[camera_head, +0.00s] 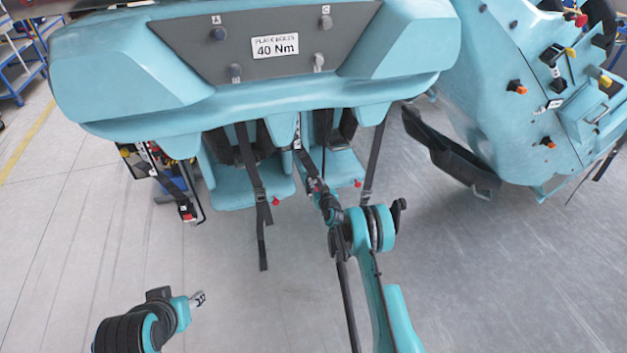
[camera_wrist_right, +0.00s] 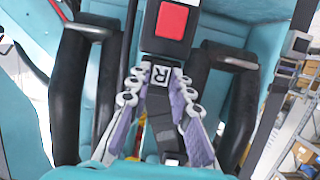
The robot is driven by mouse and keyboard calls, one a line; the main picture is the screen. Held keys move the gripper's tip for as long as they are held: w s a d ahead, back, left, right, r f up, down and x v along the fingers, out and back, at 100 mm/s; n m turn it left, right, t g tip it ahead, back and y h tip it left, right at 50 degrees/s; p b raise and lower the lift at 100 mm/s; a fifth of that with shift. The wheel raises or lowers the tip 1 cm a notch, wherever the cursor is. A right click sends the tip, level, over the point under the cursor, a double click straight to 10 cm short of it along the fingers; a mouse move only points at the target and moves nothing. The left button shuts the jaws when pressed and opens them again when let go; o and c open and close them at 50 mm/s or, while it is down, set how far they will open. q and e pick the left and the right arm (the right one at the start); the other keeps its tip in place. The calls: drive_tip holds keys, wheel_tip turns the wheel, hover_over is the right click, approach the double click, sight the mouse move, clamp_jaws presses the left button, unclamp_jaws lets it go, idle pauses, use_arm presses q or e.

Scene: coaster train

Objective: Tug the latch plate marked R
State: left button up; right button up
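The latch plate marked R (camera_wrist_right: 160,75) is black with a white label, just below a black buckle with a red button (camera_wrist_right: 172,21) in the right wrist view. The plate meets the buckle's end; how deep it sits is hidden. My right gripper (camera_wrist_right: 160,82) has its fingertips against both sides of the plate, closed on it. A dark strap (camera_wrist_right: 162,128) runs between the fingers. In the head view my right gripper (camera_head: 311,178) reaches in among the seats, and the plate is too small to read. My left gripper (camera_head: 198,299) is low at left, away from the seats, its fingers too small to judge.
Teal seats (camera_head: 260,188) with hanging black straps (camera_head: 262,215) stand under a broad teal panel labelled 40 Nm (camera_head: 275,44). Black padded bars (camera_wrist_right: 75,90) flank my right gripper. Another teal car (camera_head: 510,90) is at right. The grey floor (camera_head: 500,280) is clear.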

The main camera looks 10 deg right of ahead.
clamp_jaws()
drive_tip(key=shift+r, duration=0.1)
drive_tip(key=o, duration=0.7)
unclamp_jaws()
drive_tip(key=shift+s, duration=0.1)
